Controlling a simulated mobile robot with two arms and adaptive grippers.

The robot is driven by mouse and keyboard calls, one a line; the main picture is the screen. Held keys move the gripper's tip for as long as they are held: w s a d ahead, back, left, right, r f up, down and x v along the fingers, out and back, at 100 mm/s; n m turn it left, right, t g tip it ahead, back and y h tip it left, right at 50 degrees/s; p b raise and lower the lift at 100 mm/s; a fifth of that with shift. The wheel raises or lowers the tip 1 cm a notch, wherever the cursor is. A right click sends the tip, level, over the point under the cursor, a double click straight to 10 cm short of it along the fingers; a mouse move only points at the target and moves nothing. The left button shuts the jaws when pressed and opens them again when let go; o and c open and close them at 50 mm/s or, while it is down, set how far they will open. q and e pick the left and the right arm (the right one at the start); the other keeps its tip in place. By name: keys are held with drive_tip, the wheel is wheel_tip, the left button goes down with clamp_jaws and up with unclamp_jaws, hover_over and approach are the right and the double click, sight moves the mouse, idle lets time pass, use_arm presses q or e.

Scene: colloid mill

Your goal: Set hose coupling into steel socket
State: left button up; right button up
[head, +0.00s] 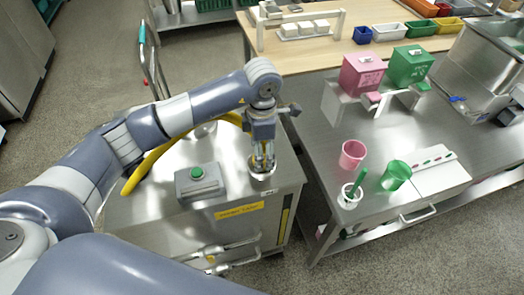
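My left gripper (262,160) points straight down over the right part of the steel cabinet top. Its fingers are closed around the hose coupling (261,150), which is mostly hidden between them. The yellow hose (155,154) arches from the left side of the cabinet and runs behind my arm to the gripper. The steel socket (263,178) is a short round cup on the cabinet top, directly below the fingertips. The coupling's lower end is at the socket's mouth; how deep it sits cannot be told. My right gripper is not in view.
A grey box with a green button (197,172) stands left of the socket on the cabinet (150,210). To the right, a steel table (300,115) bears a pink cup (352,154), a green cup (395,176), a white cup (349,197) and pink and green boxes.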

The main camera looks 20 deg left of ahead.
use_arm(q)
wheel_tip(320, 180, up, 10)
drive_tip(key=b, duration=0.3)
drive_tip(key=shift+r, duration=0.65)
drive_tip(key=shift+f, duration=0.1)
